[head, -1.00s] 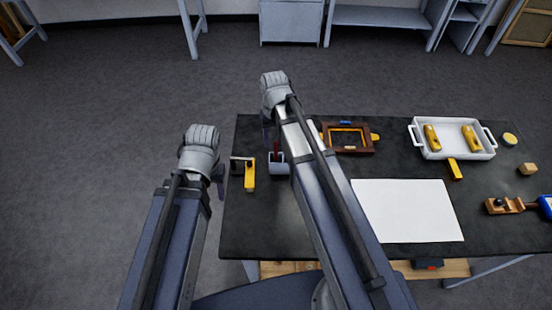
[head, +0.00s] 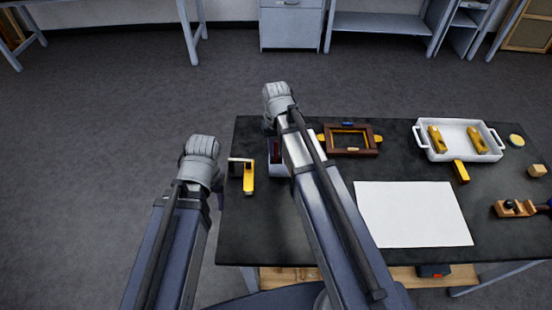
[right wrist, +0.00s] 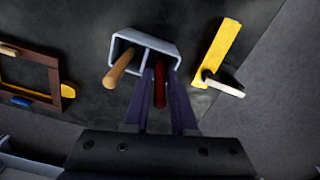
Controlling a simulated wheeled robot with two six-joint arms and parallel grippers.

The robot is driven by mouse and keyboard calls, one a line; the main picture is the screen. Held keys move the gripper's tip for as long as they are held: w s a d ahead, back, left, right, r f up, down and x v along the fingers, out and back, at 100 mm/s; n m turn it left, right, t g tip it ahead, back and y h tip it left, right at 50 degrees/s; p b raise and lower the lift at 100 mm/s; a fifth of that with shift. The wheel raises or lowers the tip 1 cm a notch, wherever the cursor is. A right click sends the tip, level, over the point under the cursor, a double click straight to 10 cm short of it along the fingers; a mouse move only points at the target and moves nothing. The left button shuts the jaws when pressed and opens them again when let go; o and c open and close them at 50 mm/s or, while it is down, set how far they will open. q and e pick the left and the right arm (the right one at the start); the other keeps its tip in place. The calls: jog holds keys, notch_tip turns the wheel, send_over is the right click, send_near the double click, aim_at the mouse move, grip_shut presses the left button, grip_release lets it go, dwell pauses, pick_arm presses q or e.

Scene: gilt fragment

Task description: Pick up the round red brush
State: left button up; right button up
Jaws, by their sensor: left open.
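The round red brush (right wrist: 160,84) stands handle up in the right compartment of a light grey two-part holder (right wrist: 125,42). In the head view the holder (head: 278,171) is partly hidden by my right arm, and a bit of dark red (head: 276,150) shows in it. A tan handle (right wrist: 122,68) stands in the holder's left compartment. My right gripper (right wrist: 160,92) is open, with one finger on each side of the red handle and small gaps between. My left gripper (head: 218,186) is open and empty left of the table, its fingers mostly hidden behind the wrist.
A yellow tool with a black-and-white part (head: 248,178) lies just left of the holder. A brown frame (head: 350,140) lies to its right. A white sheet (head: 412,214) and a white tray (head: 430,151) with yellow pieces are further right. The front left of the table is clear.

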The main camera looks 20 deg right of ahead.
grip_shut()
dwell(0.4)
